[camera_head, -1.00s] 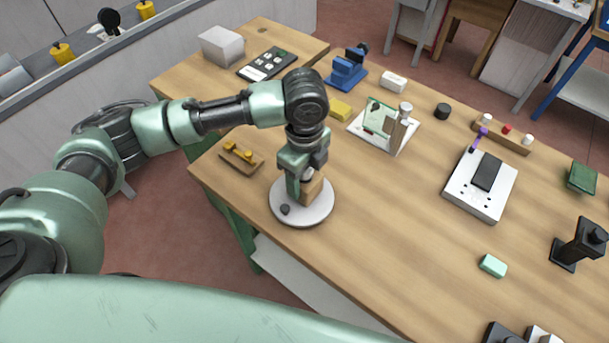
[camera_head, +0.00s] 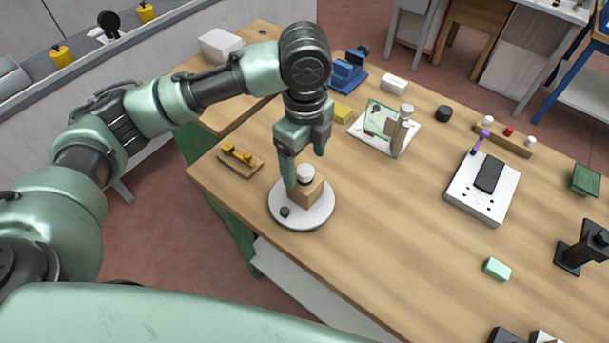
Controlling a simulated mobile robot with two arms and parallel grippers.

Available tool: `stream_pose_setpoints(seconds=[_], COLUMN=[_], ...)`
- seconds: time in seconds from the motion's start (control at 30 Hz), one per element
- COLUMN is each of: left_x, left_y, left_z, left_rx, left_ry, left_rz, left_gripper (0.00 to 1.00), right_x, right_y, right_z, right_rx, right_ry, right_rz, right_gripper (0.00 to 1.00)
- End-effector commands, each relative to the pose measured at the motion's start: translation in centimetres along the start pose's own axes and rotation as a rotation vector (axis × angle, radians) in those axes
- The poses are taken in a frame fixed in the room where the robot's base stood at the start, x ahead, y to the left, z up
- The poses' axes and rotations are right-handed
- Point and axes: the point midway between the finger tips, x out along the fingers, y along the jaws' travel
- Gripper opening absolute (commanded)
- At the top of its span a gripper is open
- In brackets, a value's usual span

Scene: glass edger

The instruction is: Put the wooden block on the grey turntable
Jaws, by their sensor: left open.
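The wooden block (camera_head: 311,192) rests on the grey turntable (camera_head: 288,217), a pale round disc near the table's front left edge. A white and dark cylindrical piece (camera_head: 304,174) shows at the top of the block. A small dark knob (camera_head: 285,212) is on the disc in front of the block. My left gripper (camera_head: 305,170) is open above the block, its fingers apart and pointing down; one finger reaches down beside the block's left side. My right gripper is out of view.
A wooden rack with yellow pieces (camera_head: 240,160) lies left of the turntable. A white board with an upright wooden piece (camera_head: 385,130) stands behind to the right. A white device (camera_head: 482,188) and a green block (camera_head: 497,269) are farther right.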

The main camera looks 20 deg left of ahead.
Motion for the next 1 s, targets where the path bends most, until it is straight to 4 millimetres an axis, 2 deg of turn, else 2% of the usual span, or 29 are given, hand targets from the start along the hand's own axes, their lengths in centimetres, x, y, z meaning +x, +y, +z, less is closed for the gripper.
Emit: stream_pose_setpoints(seconds=[0.1, 0.3, 1.0], left_x=[-2.3, -4.6, -5.0], left_y=[-0.1, -0.1, 0.0], left_z=[0.0, 0.0, 0.0], left_rx=[0.0, 0.0, -0.001], left_ry=[0.0, 0.001, 0.001], left_rz=[-0.004, -0.001, 0.001], left_gripper=[0.78, 0.78, 0.78], right_x=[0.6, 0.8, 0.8], right_y=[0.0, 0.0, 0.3], right_z=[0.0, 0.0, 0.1], right_rx=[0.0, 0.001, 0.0], right_ry=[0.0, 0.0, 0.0], right_rz=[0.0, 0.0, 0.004], right_gripper=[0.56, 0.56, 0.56])
